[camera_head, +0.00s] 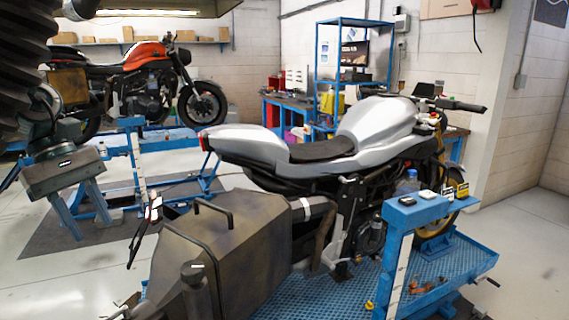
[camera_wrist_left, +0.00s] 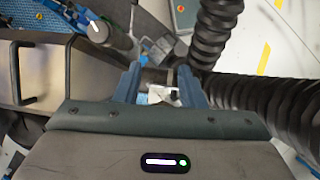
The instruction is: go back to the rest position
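My left gripper (camera_head: 92,230) hangs at the left of the head view with its two blue fingers pointing down. The fingers are spread apart, with nothing between them. In the left wrist view the same gripper (camera_wrist_left: 160,70) shows both fingers apart, also with nothing held. My right gripper does not show in either view.
A silver motorcycle (camera_head: 370,130) stands on a blue lift (camera_head: 440,262) at centre right. An orange motorcycle (camera_head: 150,55) is behind my left gripper on a blue bench (camera_head: 130,122). Open floor lies at lower left.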

